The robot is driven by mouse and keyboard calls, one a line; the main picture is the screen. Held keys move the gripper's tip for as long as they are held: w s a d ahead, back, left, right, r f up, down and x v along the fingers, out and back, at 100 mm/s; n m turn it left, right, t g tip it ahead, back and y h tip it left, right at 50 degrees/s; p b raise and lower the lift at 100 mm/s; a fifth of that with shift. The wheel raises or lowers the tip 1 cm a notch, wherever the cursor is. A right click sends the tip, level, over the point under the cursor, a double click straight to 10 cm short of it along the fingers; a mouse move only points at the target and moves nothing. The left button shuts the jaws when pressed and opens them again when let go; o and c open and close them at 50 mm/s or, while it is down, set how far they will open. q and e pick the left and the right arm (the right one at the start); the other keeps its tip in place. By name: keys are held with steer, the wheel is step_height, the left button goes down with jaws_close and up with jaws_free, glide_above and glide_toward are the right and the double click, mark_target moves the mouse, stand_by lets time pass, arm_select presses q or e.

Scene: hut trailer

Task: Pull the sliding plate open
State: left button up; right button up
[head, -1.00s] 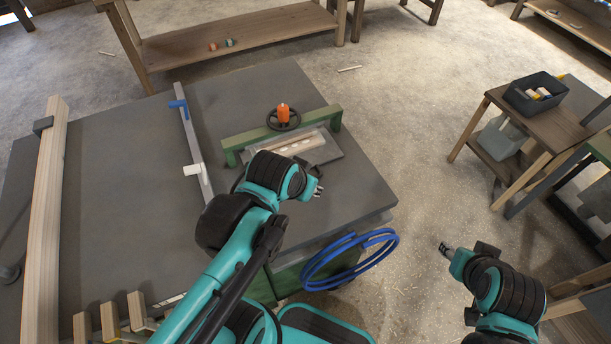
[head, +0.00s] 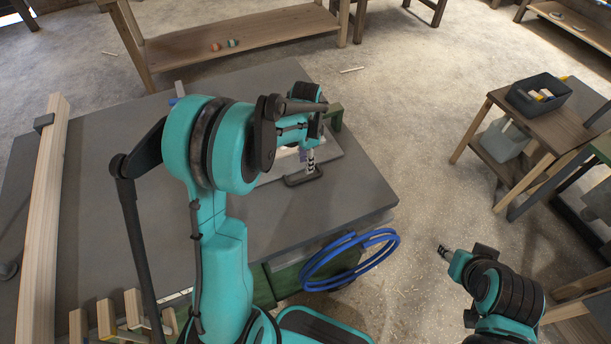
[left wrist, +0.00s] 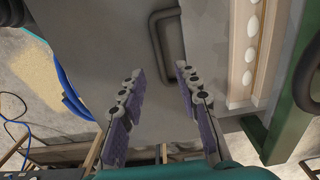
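The sliding plate (head: 331,153) is a light grey slab on the dark table, partly covered by my left arm in the head view. Its dark U-shaped handle (head: 304,179) sticks out on the near side. In the left wrist view the handle (left wrist: 154,42) stands just ahead of my left gripper (left wrist: 160,73), and the plate (left wrist: 207,42) lies to its right. The left gripper's two fingers are apart with nothing between them. In the head view the left gripper (head: 310,160) points down by the handle. My right gripper (head: 445,251) hangs over the floor at the right; its fingers are too small to judge.
The dark table (head: 345,215) has clear surface in front of the handle. A green frame (left wrist: 292,100) and a pale strip with oval holes (left wrist: 243,50) lie right of the plate. A blue hose coil (head: 350,260) hangs at the table's front edge. A wooden side table (head: 556,120) stands right.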

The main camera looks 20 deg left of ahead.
mark_target(306, 178)
arm_select(q)
step_height(306, 178, down, 8)
steer(key=b, duration=0.2)
steer(key=shift+r+b, duration=0.2)
steer(key=shift+b, duration=0.15)
jaws_close()
